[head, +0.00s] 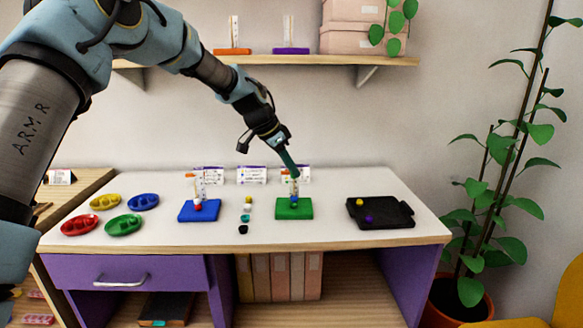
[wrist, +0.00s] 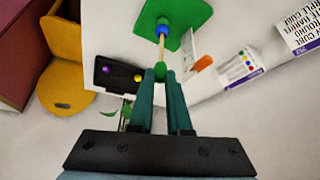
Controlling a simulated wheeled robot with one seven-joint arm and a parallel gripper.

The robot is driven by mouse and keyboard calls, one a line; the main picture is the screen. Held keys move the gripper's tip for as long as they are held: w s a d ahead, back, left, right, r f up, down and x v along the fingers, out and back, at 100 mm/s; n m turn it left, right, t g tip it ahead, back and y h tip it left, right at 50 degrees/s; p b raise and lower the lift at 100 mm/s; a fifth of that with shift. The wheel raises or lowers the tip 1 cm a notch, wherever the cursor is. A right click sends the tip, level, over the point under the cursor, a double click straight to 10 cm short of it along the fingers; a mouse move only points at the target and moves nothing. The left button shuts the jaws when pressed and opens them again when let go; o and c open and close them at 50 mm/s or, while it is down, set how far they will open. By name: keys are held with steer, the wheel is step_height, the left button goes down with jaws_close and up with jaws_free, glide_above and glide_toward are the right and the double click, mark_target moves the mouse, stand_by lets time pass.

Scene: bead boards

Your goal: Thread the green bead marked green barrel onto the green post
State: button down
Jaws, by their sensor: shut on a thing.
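My gripper (wrist: 160,76) is shut on a green bead (wrist: 160,67), held between the fingertips. In the head view my gripper (head: 293,174) is above the green board (head: 294,213), and the bead is too small to make out. The pale post (wrist: 162,48) stands on the green board (wrist: 192,12). In the wrist view the held bead lines up with the post's free end; I cannot tell whether it is around the tip or just above it. A blue bead (wrist: 162,29) sits low on the post, with a green one (wrist: 163,20) against it.
A dark tray (head: 390,222) with a yellow and a purple bead is at right. Coloured dishes (head: 123,225) are at left. Label cards (head: 252,175) stand behind.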

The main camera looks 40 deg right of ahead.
steer(key=shift+f+b, duration=0.3)
steer(key=shift+f, duration=0.2)
stand_by(0.4)
steer(key=shift+f+b, duration=0.65)
steer(key=shift+f, duration=0.35)
steer(key=c, duration=0.8)
jaws_free()
steer(key=shift+r, duration=0.1)
steer(key=b+v, duration=0.2)
steer(key=v, duration=0.8)
steer(key=shift+a+r, duration=0.2)
steer(key=shift+r, duration=0.15)
